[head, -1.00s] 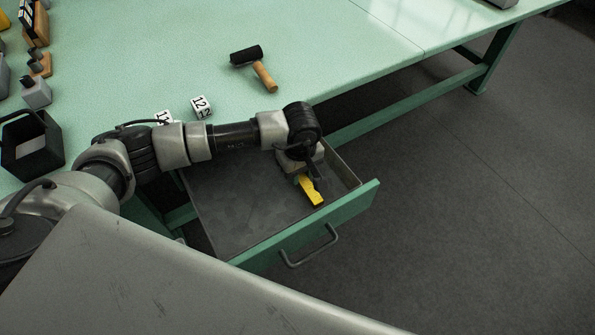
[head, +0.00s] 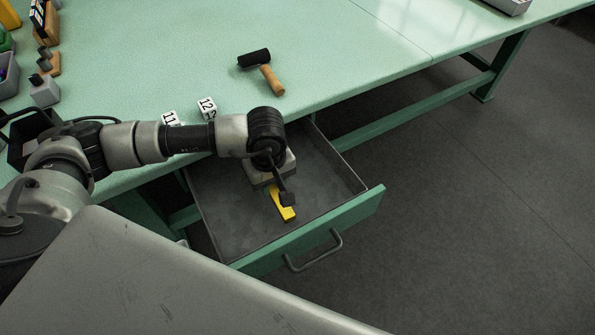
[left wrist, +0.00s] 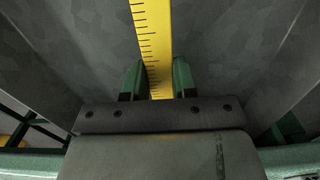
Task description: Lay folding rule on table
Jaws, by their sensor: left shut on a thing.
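The yellow folding rule (head: 282,208) shows below my left gripper (head: 276,188), over the open drawer (head: 222,220). In the left wrist view the rule (left wrist: 152,38), with black tick marks, runs up the picture from between the two green fingers of my left gripper (left wrist: 158,82). The gripper is shut on it. In the head view the fingers are mostly hidden by the wrist. I cannot tell whether the rule touches the drawer floor. The table (head: 350,65) has a pale green top behind the drawer. My right gripper is not in view.
A roller with a wooden handle (head: 265,74) lies on the table. White number blocks 12 (head: 207,108) and 11 (head: 169,118) stand near its front edge. A black box (head: 25,140) and several small items are at the left. The tabletop right of the roller is clear.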

